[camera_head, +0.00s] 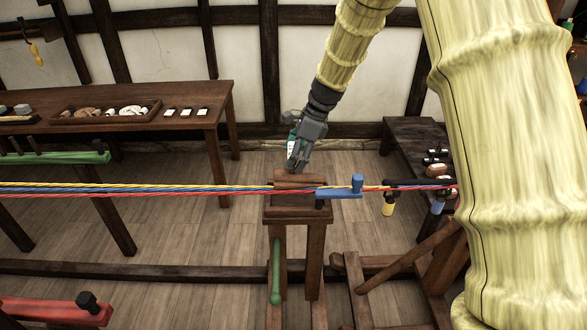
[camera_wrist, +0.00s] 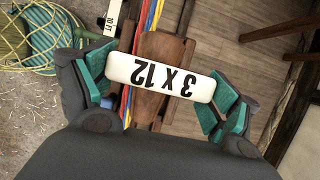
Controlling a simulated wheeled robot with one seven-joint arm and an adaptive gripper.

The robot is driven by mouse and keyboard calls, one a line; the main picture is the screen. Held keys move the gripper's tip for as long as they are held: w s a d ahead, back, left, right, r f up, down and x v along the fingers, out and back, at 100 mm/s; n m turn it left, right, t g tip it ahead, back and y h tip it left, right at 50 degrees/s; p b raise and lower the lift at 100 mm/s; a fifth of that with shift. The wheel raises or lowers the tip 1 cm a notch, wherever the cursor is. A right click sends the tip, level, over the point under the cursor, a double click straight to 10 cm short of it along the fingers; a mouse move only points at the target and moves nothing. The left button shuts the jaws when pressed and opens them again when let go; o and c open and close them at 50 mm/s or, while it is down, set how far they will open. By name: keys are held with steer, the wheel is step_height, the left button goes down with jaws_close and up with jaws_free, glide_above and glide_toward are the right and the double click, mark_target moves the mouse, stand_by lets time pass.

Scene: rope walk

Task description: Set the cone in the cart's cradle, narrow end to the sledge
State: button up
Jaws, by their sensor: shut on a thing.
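My gripper (camera_head: 295,168) is over the wooden cart (camera_head: 297,214), at the middle of the head view. In the wrist view its green-padded jaws (camera_wrist: 160,95) are on either side of a white tablet marked "3 x 12" (camera_wrist: 158,77), and they are shut on it. A brown wooden piece (camera_head: 300,183) lies on top of the cart under my gripper. It may be the cone; its narrow end and the cradle's shape cannot be made out. Brown wood also shows behind the tablet in the wrist view, partly hidden by it.
Yellow, blue and red strands (camera_head: 140,190) stretch across the head view at cart-top height. A blue bracket (camera_head: 340,193) is just right of the cart. A long table (camera_head: 215,97) with a tray and small white tags stands at the left. A dark bench (camera_head: 405,130) is at the right.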

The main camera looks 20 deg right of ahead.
mark_target(294, 173)
steer(key=shift+w+f, duration=0.15)
steer(key=shift+f, duration=0.15)
steer(key=shift+s+a+f, duration=0.1)
steer(key=shift+s+f, duration=0.1)
steer(key=shift+s, duration=0.15)
steer(key=shift+s+f+p, duration=0.1)
steer(key=shift+f+p, duration=0.25)
steer(key=shift+f, duration=0.05)
steer(key=f, duration=0.2)
steer(key=shift+w+f, duration=0.3)
steer(key=shift+s+r, duration=0.15)
steer(key=shift+s, duration=0.05)
steer(key=o, duration=1.5)
steer(key=shift+w+f, duration=0.1)
steer(key=shift+f, duration=0.1)
steer(key=shift+c, duration=0.2)
steer(key=shift+r, duration=0.1)
